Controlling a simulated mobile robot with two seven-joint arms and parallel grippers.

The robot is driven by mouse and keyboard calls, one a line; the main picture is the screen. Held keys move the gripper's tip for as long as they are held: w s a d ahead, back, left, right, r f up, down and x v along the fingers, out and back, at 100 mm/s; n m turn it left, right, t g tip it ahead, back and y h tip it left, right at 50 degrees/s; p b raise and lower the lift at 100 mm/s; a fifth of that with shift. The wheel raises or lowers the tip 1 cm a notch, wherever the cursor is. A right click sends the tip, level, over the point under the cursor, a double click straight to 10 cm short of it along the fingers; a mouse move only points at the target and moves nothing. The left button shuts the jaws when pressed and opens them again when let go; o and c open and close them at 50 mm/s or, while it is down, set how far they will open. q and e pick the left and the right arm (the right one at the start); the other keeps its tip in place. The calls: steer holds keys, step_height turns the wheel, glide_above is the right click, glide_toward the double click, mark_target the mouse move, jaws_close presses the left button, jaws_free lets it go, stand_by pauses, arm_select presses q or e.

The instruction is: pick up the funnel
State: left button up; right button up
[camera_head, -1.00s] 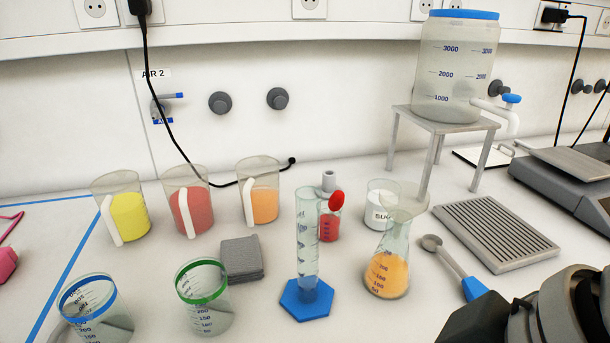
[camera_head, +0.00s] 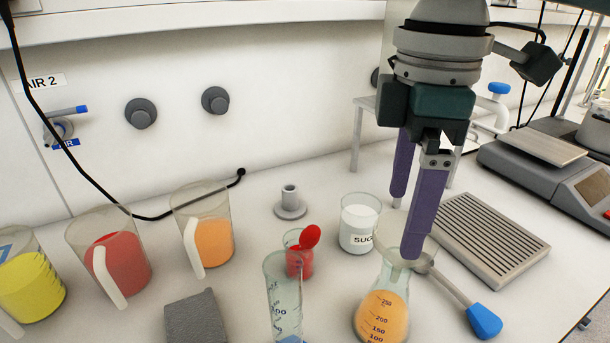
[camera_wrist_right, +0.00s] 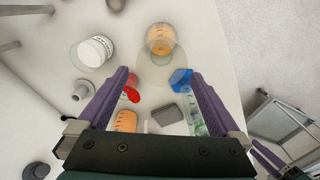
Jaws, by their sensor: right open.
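The funnel (camera_head: 391,259) is clear and sits in the mouth of a conical flask of orange liquid (camera_head: 381,315). In the right wrist view the funnel (camera_wrist_right: 155,70) shows as a pale see-through disc, with the flask's orange contents (camera_wrist_right: 161,38) partly behind it. My right gripper (camera_head: 405,232) points down at the funnel, with its purple fingers apart and nothing seen held between them. In the wrist view the fingertips (camera_wrist_right: 160,75) lie on either side of the disc. One finger hides part of the funnel in the head view.
A sugar beaker (camera_head: 360,225) stands close behind the flask. A measuring cylinder (camera_head: 283,295) and a small red-liquid vessel (camera_head: 300,262) stand left. A blue-handled spoon (camera_head: 455,290) and a ribbed grey tray (camera_head: 490,240) lie right. A balance (camera_head: 560,170) stands farther right.

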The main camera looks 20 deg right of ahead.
mark_target(397, 251)
step_height(397, 251, down, 2)
steer(key=shift+s, duration=0.15)
step_height(397, 251, down, 5)
steer(key=shift+f, duration=0.15)
steer(key=shift+c, duration=0.2)
steer(key=c, duration=1.2)
